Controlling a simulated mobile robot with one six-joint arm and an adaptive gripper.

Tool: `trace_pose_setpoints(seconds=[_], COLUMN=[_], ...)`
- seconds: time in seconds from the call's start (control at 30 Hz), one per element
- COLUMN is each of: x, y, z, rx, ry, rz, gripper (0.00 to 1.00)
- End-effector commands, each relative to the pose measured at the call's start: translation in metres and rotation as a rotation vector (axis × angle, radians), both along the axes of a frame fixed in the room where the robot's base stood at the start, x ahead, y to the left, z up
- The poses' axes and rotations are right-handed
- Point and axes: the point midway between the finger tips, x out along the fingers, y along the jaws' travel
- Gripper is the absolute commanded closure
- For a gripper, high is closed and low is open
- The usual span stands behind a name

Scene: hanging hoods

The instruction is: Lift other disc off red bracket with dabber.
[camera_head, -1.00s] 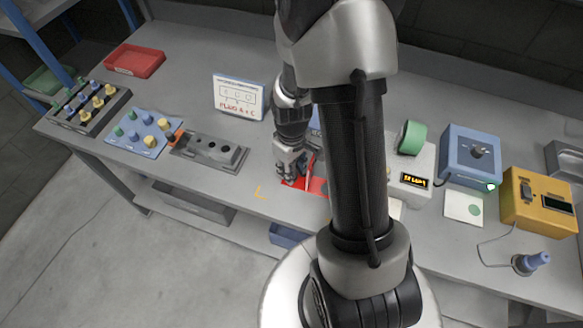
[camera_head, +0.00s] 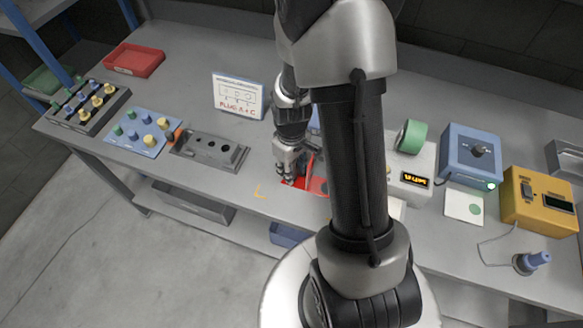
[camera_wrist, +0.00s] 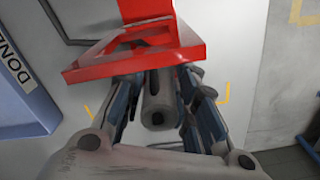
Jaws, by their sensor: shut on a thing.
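The red bracket (camera_head: 318,186) is on the bench in front of my arm. It also shows at the top of the wrist view (camera_wrist: 140,50), with a flat plate and a raised part behind. My gripper (camera_head: 287,177) is low over the bench at the bracket's left side. In the wrist view my gripper (camera_wrist: 158,118) is shut on a grey cylinder with a dark end hole, which looks like the dabber (camera_wrist: 157,92). Its far end is hidden by the bracket plate. I cannot make out a disc clearly in either view.
A blue tray marked "DON…" (camera_wrist: 22,105) lies left of the bracket in the wrist view. A grey block with holes (camera_head: 210,150) and a white sign (camera_head: 238,97) stand to the left. Instrument boxes, one blue (camera_head: 470,155) and one yellow (camera_head: 538,200), stand right.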

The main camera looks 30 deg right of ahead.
Motion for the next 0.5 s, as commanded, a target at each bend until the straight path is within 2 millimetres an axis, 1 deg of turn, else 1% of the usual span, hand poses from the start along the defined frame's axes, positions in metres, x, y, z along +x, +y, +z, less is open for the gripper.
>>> trace_pose_setpoints(seconds=[0.37, 0.5], x=[0.0000, 0.0002], y=[0.0000, 0.0000], z=[0.0003, 0.0059], rx=[0.000, 0.000], ry=[0.000, -0.001], rz=[0.000, 0.000], gripper=[0.88, 0.88])
